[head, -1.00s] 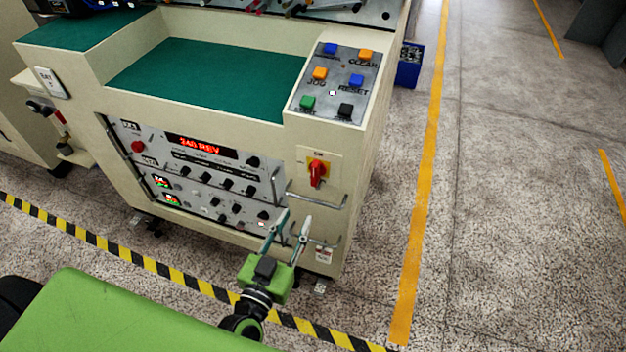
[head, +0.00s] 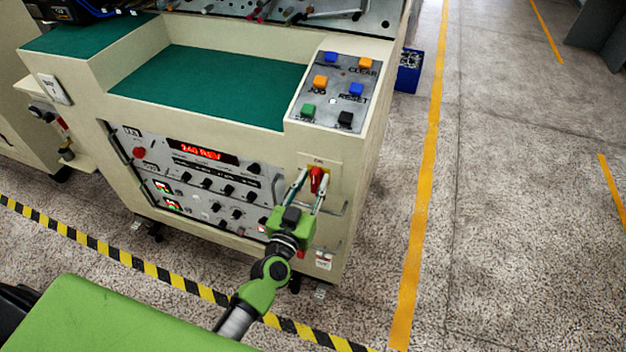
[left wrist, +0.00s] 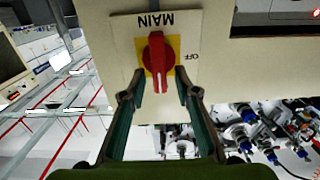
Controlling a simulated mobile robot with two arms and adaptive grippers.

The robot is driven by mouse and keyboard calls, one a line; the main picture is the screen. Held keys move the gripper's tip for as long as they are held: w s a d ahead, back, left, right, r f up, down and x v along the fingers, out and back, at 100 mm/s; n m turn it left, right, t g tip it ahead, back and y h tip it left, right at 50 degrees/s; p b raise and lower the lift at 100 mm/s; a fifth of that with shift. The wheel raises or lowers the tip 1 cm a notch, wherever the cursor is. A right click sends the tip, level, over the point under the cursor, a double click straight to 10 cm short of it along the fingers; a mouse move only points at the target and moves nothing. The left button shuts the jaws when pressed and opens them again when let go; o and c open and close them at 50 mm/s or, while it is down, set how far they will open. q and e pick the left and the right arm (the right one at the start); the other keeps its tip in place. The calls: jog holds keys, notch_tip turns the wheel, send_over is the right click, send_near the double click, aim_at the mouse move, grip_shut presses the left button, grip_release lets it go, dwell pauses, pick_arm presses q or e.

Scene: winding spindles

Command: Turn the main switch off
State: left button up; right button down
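The red main switch (head: 316,180) sits on a yellow backing on the right part of the cream machine front. The left wrist view shows this switch (left wrist: 157,58) on a plate reading MAIN and OFF, with the letters upside down. Its handle points to the bottom of that picture, away from MAIN; OFF is at the right. My left gripper (head: 313,177) is in front of the switch. Its two fingers (left wrist: 160,92) are apart, one on each side of the handle's end, with visible gaps. My right gripper is in neither view.
Open floor (head: 500,230) lies to the right.

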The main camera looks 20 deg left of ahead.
pick_arm(q)
jog(key=shift+w, duration=0.2)
grip_shut()
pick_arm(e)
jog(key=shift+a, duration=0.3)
